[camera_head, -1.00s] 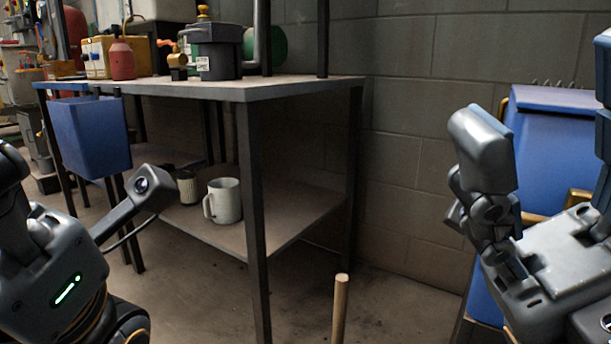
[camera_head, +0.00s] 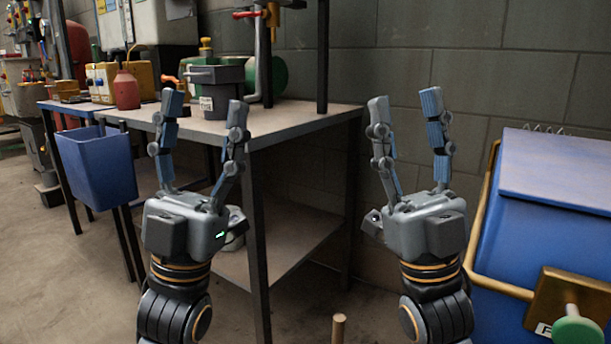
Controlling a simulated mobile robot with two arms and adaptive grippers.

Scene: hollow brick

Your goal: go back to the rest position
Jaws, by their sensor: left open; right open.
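My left gripper (camera_head: 205,106) points up in the left half of the head view, its two fingers apart with nothing between them. It stands in front of the workbench. My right gripper (camera_head: 405,100) also points up, right of the middle, with its fingers spread and empty. The grey wall shows behind it. The two grippers stand side by side at about the same height, well apart from each other.
A workbench (camera_head: 290,123) with a lower shelf (camera_head: 285,235) carries a dark grey bucket (camera_head: 217,88) and a red bottle (camera_head: 126,90). A blue bin (camera_head: 97,165) hangs at left. A blue cabinet (camera_head: 555,190) stands close at right. A wooden stick end (camera_head: 338,326) shows at bottom.

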